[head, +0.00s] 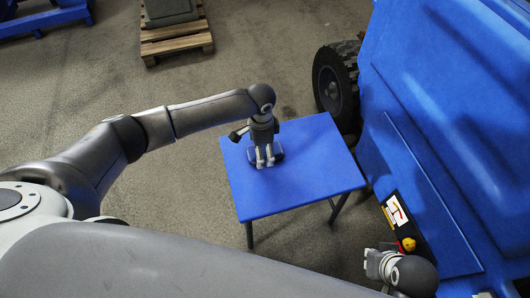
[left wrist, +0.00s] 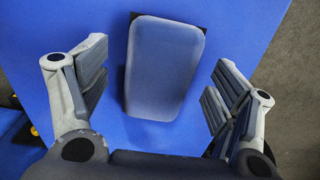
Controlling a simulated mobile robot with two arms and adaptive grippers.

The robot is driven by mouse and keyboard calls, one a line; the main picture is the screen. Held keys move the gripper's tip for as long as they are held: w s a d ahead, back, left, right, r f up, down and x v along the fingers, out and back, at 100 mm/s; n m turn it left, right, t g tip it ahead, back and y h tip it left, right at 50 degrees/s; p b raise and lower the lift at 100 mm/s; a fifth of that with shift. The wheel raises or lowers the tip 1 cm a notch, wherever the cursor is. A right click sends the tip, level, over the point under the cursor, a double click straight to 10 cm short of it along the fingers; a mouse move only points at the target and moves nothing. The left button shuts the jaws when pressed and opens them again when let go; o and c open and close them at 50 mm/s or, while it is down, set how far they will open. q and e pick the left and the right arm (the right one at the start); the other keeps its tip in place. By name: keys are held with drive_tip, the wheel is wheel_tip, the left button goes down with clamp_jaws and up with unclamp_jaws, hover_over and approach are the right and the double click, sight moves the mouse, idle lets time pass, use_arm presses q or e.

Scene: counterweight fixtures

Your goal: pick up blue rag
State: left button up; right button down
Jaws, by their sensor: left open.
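A folded grey-blue rag (left wrist: 165,68) with rounded corners lies flat on the blue table (head: 297,190). It has a dark edge at its far corners. In the head view the rag (head: 279,153) is mostly hidden behind my left gripper (head: 265,163), which points down over the table. In the left wrist view my left gripper (left wrist: 160,85) is open and empty, with one finger on each side of the rag and clear gaps between. My right gripper (head: 374,264) shows at the lower right, away from the table; its jaws are too small to read.
A large blue machine (head: 450,130) with a black tyre (head: 337,85) stands close to the table's right side. A wooden pallet (head: 175,42) bearing a grey block lies at the back. The floor left of the table is free.

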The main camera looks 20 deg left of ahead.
use_arm(q)
drive_tip(key=shift+f, duration=0.3)
use_arm(e)
drive_tip(key=shift+s+r, duration=0.1)
drive_tip(key=shift+r, duration=0.3)
use_arm(q)
drive_tip(key=c, duration=1.1)
drive_tip(key=shift+r, duration=0.1)
